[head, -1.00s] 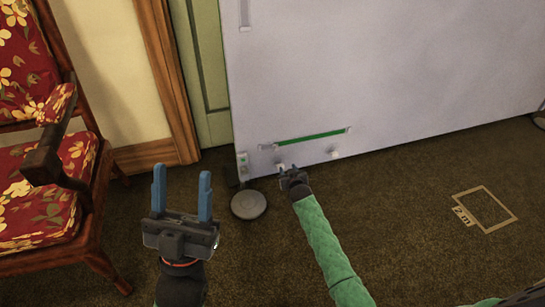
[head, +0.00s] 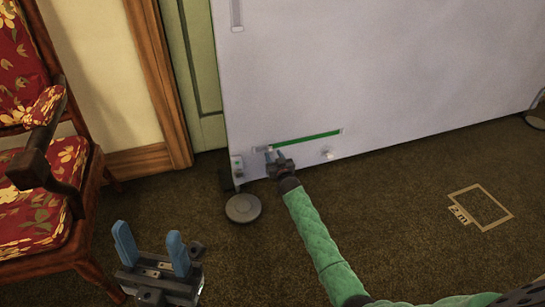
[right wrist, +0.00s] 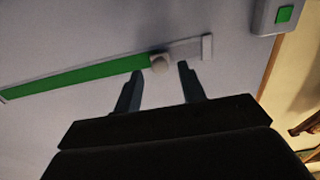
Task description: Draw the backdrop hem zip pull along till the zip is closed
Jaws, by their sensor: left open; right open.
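The backdrop hem zip is a thin slot low on the pale backdrop panel (head: 370,70), with a green strip (head: 308,138) along most of it and a short grey stretch at its left end. In the right wrist view the pale, rounded zip pull (right wrist: 160,63) sits where the green strip (right wrist: 75,80) meets the grey stretch (right wrist: 187,49). My right gripper (head: 274,154) is open, its fingertips on either side of the pull; contact cannot be told. In the head view the fingers mostly hide the pull. My left gripper (head: 149,237) is open and empty above the carpet, lower left.
A small box with a green button (head: 237,165) is at the panel's lower left corner, near a round grey foot (head: 243,208). A red floral chair (head: 40,190) stands left.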

